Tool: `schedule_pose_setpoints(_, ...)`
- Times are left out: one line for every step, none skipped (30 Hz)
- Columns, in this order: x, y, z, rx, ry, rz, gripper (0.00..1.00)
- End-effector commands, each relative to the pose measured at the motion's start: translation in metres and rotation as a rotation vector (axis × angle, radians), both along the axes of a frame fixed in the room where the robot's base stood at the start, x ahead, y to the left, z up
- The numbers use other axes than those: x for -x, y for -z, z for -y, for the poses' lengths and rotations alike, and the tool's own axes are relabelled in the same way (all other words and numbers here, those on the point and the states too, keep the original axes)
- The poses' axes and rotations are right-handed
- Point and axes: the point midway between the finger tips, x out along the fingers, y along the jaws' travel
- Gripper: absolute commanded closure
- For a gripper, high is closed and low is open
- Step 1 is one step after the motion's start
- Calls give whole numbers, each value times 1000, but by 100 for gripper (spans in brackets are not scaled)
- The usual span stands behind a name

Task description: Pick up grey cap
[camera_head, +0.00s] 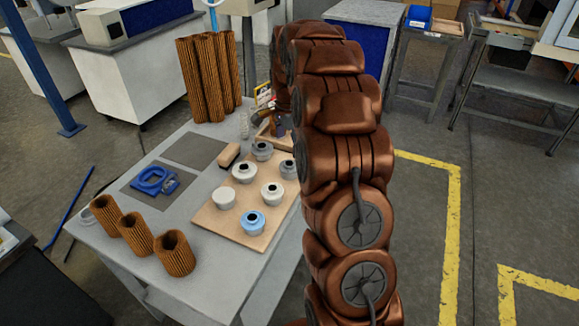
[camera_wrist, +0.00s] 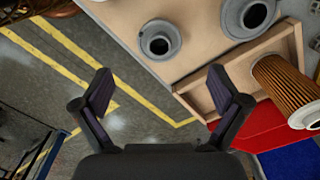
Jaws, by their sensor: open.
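Two grey caps with dark centre holes, a rear one (camera_head: 262,154) and a right one (camera_head: 289,174), sit on the wooden board in the head view. In the wrist view, one grey cap (camera_wrist: 173,37) lies near the board's edge, and a larger-looking one (camera_wrist: 232,24) is cut off at the top right. My gripper (camera_wrist: 160,88) is open and empty, its fingers spread apart below the first cap in the picture and not touching it. In the head view my arm hides most of the gripper.
The wooden board (camera_head: 212,216) also holds white caps (camera_head: 244,175) and a blue cap (camera_head: 252,226). A wooden tray (camera_wrist: 186,99) with a brown cartridge (camera_wrist: 285,83) lies beside the grey caps. Several brown cartridges (camera_head: 176,255) stand on the table (camera_head: 215,275), near a blue tool (camera_head: 150,181).

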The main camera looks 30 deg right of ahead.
Motion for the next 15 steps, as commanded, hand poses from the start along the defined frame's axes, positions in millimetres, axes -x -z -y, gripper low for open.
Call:
schedule_pose_setpoints(1,5,0,-1,0,-4,2)
schedule_pose_setpoints(1,8,-1,-3,-1,-5,2)
schedule_pose_setpoints(2,12,-1,-3,-1,-6,2)
schedule_pose_setpoints(2,15,-1,-4,-1,-7,2)
schedule_pose_setpoints(2,17,-1,-4,-1,-6,2)
schedule_pose_setpoints(1,19,-1,-3,-2,-5,2)
schedule_pose_setpoints(1,20,-1,-2,-2,-4,2)
schedule_pose_setpoints(1,22,0,-2,-2,-3,2)
schedule_pose_setpoints(1,24,0,-1,-2,-2,2)
schedule_pose_setpoints(0,26,0,-1,-2,-2,2)
schedule_pose_setpoints(0,28,0,-2,-2,-2,2)
schedule_pose_setpoints(1,33,0,-2,-2,-4,2)
schedule_pose_setpoints(1,36,1,-4,-2,-5,2)
schedule_pose_setpoints(1,40,1,-4,-3,-6,2)
schedule_pose_setpoints(1,46,1,-3,-3,-5,2)
